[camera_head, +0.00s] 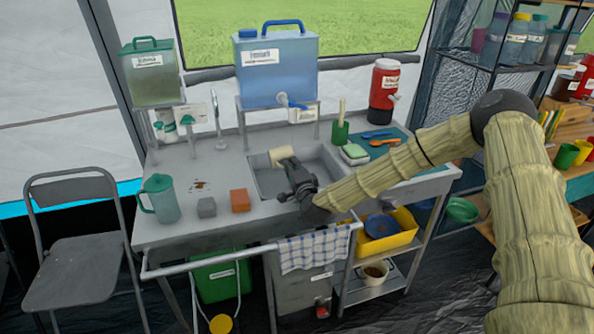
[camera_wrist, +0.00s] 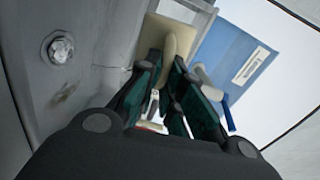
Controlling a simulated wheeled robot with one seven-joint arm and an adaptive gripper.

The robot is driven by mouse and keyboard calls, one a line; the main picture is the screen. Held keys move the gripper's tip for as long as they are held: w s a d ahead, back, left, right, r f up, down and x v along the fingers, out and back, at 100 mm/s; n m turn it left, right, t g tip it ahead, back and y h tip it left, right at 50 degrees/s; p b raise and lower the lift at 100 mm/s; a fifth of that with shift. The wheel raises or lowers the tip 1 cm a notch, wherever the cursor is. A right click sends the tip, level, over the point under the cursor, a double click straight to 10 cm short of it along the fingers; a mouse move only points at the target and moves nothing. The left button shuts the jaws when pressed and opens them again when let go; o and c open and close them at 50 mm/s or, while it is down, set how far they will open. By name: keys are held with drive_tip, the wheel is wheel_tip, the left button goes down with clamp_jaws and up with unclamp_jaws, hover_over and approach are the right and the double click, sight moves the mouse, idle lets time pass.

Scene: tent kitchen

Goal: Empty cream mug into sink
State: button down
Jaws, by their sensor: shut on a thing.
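The cream mug (camera_head: 281,155) is over the back of the grey sink (camera_head: 266,186) in the head view, tipped well over onto its side. My gripper (camera_head: 291,167) is shut on it from the front right. In the wrist view the mug (camera_wrist: 157,32) is beyond the fingers, and its handle (camera_wrist: 180,42) is between the fingertips of my gripper (camera_wrist: 170,68). The sink drain (camera_wrist: 58,48) shows at upper left in that view. The mug's inside is hidden, and I cannot see any liquid.
A blue water container (camera_head: 277,65) stands behind the sink with its tap above the back edge. A faucet (camera_head: 217,115) is at back left.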

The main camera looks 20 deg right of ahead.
drive_tip(key=shift+f+m+b, duration=0.4)
drive_tip(key=shift+b, duration=0.4)
drive_tip(key=shift+d+r+m+b, duration=0.1)
drive_tip(key=shift+d+m+b, duration=0.1)
drive_tip(key=shift+m+b, duration=0.3)
drive_tip(key=shift+d+m+b, duration=0.15)
drive_tip(key=shift+m+b, duration=0.15)
drive_tip(key=shift+b, duration=0.3)
drive_tip(key=shift+d+r+m+b, duration=0.2)
drive_tip(key=shift+m+b, duration=0.6)
drive_tip(key=shift+b, duration=0.1)
drive_tip(key=shift+d+f+b, duration=0.1)
drive_tip(key=shift+b, duration=0.4)
